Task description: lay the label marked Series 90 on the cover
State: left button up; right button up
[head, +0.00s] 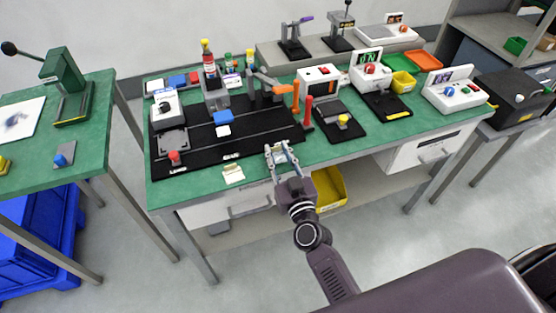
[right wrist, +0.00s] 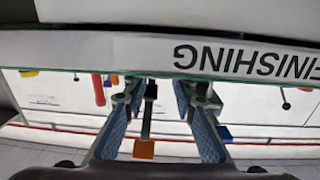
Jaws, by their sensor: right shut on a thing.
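My right gripper (head: 281,148) is low over the front edge of the green bench, right of a small cream label (head: 233,174) lying there. The print on this label is too small to read. The right gripper's two blue-padded fingers also show in the right wrist view (right wrist: 158,85), with a gap between them. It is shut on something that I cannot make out. I cannot tell which thing is the cover; a grey plate (head: 172,141) lies on the black mat (head: 258,138) and a blue piece (head: 223,117) sits farther back. My left gripper is not in view.
A red post (head: 307,112) and a white box with a dark screen (head: 318,75) stand beyond the right gripper. A yellow bin (head: 329,187) is below the bench. A strip marked FINISHING (right wrist: 245,60) shows upside down in the right wrist view.

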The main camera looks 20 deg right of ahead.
jog(key=shift+f, duration=0.25)
jog(key=o, duration=0.7)
jog(key=shift+f, duration=0.15)
jog(key=shift+c, duration=0.2)
